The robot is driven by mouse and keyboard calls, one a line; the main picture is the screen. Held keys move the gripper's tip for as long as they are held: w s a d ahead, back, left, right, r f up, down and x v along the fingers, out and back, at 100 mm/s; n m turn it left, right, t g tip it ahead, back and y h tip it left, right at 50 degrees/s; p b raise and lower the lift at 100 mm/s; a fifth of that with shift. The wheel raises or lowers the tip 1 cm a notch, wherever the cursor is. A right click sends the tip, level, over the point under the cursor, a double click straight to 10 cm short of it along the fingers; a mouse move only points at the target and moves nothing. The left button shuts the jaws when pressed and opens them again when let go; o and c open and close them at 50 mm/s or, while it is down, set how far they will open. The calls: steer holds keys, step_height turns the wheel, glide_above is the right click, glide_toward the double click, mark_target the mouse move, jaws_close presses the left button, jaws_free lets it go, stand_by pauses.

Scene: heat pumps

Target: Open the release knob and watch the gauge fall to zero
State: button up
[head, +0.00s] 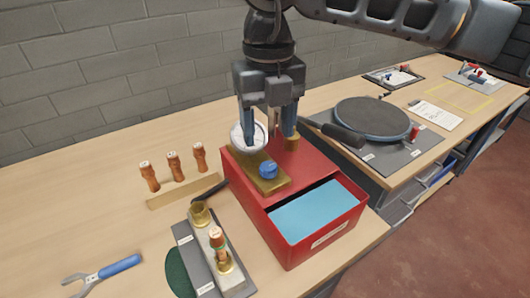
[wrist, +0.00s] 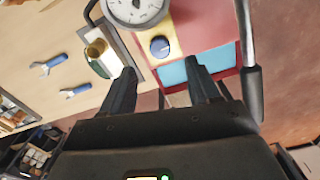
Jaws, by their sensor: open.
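The blue release knob (head: 268,171) sits on a brass plate (head: 274,187) on top of the red box (head: 240,172). The knob also shows in the wrist view (wrist: 160,46), beyond the fingertips. The round white gauge (head: 238,140) stands behind the knob, partly hidden by my left finger. It also shows, cut off by the top edge, in the wrist view (wrist: 136,10); its needle reading is too small to tell. My gripper (head: 269,139) is open and empty, pointing down above the box behind the knob, with no visible contact with the knob.
The box has a blue-lined open tray (head: 318,212) in front. A grey fixture (head: 190,251) with brass fittings stands left of it. A round dark plate (head: 372,118) is at right.

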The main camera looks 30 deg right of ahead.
mark_target(268, 165)
step_height(268, 165, down, 8)
steer(key=shift+r+p, duration=0.25)
steer(key=shift+p, duration=0.45)
steer(key=shift+c, duration=0.2)
steer(key=c, duration=1)
